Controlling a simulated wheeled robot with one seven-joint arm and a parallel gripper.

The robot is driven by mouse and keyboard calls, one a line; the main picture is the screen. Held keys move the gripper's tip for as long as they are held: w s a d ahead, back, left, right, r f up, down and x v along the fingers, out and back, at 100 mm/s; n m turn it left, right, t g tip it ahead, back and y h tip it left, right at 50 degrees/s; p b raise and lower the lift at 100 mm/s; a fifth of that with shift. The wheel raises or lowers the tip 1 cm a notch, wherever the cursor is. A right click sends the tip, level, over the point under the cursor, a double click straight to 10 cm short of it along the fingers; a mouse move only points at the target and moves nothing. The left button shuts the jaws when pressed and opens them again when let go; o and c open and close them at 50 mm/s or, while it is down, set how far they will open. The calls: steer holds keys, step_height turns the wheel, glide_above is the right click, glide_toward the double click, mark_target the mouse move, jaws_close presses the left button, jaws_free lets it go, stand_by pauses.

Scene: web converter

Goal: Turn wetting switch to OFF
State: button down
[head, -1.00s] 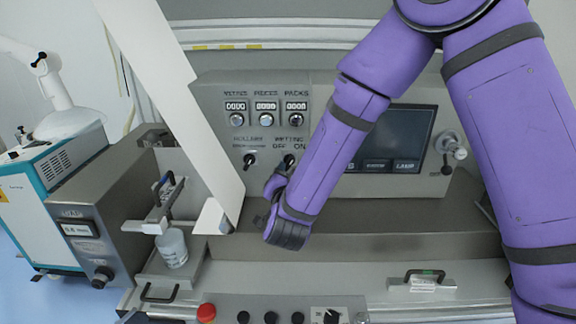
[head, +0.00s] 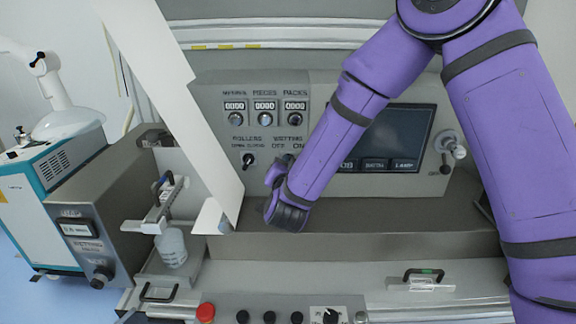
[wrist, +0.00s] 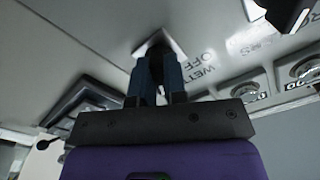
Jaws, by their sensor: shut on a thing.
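The wetting switch (wrist: 154,48) is a dark knob on the grey control panel (head: 220,180), with a wetting label and OFF lettering beside it in the wrist view. In the head view its label reads WETTING, OFF and ON, and my gripper and wrist hide the knob. My gripper (head: 277,170) is at the panel just below that label. In the wrist view my gripper (wrist: 158,75) has its two dark blue fingers closed around the knob. The exact angle of the knob is hard to tell between the fingers.
The rollers switch (head: 248,160) sits close to the left of my gripper. Three counters (head: 265,106) are above, and a dark screen (head: 400,135) is to the right behind my arm. A slanted white panel (head: 175,100) stands at the left.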

steer(key=n, duration=0.6)
steer(key=shift+n, duration=0.3)
steer(key=n, duration=0.5)
steer(key=shift+f, duration=0.1)
steer(key=shift+n, duration=0.3)
stand_by(0.4)
steer(key=c, duration=1.2)
jaws_free()
steer(key=shift+o, duration=0.2)
steer(key=shift+s, duration=0.15)
steer(key=s, duration=1)
steer(key=shift+s+a, duration=0.15)
steer(key=shift+s, duration=0.15)
steer(key=shift+w, duration=0.1)
